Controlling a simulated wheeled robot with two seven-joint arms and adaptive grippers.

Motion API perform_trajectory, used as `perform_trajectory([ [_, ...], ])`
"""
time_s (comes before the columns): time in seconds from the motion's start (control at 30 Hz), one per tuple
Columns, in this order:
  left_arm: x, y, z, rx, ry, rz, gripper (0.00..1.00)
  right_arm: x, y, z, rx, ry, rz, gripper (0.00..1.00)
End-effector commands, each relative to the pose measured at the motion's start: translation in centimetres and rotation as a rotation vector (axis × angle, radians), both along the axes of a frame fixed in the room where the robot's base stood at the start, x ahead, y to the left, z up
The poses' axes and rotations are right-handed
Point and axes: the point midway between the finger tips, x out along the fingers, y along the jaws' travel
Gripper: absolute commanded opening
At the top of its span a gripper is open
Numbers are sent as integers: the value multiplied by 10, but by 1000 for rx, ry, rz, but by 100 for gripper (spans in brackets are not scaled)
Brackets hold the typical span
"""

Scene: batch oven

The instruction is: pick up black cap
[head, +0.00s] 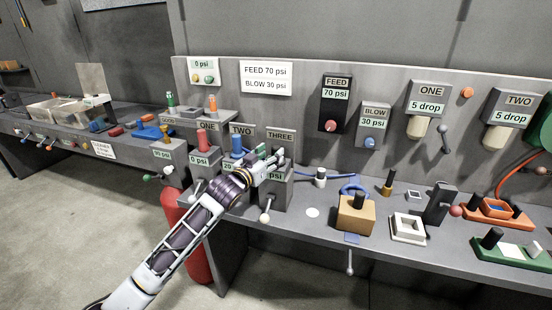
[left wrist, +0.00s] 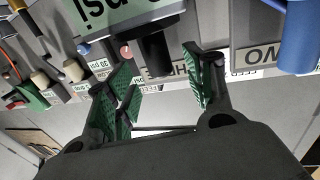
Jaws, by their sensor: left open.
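A black cap-like cylinder (left wrist: 155,55) stands in front of the THREE sign in the left wrist view, which looks upside down. It lies between and just beyond the fingertips of my left gripper (left wrist: 160,72). The gripper is open, with green pads on its fingers, and nothing is visibly clamped. I cannot tell whether a finger touches the cylinder. In the head view my left gripper (head: 272,161) is at the THREE station (head: 280,137) and hides this cylinder. My right gripper is not in view.
A blue cylinder (head: 237,146) stands at the TWO station to the left. On the right are a tan block (head: 350,220) with a black cylinder on top, a white square frame (head: 408,229) and a green base (head: 505,252). A pale round spot (head: 312,212) marks bare bench.

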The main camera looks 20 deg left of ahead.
Motion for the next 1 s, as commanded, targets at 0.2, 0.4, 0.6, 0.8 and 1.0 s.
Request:
perform_trajectory([
  [0.2, 17, -4, 4, 0, -1, 0, 53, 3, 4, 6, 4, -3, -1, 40],
  [0.4, 33, -8, 4, 0, 1, 0, 53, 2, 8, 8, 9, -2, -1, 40],
  [0.6, 42, -10, 3, 0, 0, 0, 53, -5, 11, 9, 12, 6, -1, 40],
  [0.8, 43, -11, 3, 1, 0, 0, 53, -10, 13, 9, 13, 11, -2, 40],
  [1.0, 43, -10, 3, 1, 1, 0, 53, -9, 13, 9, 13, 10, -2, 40],
])
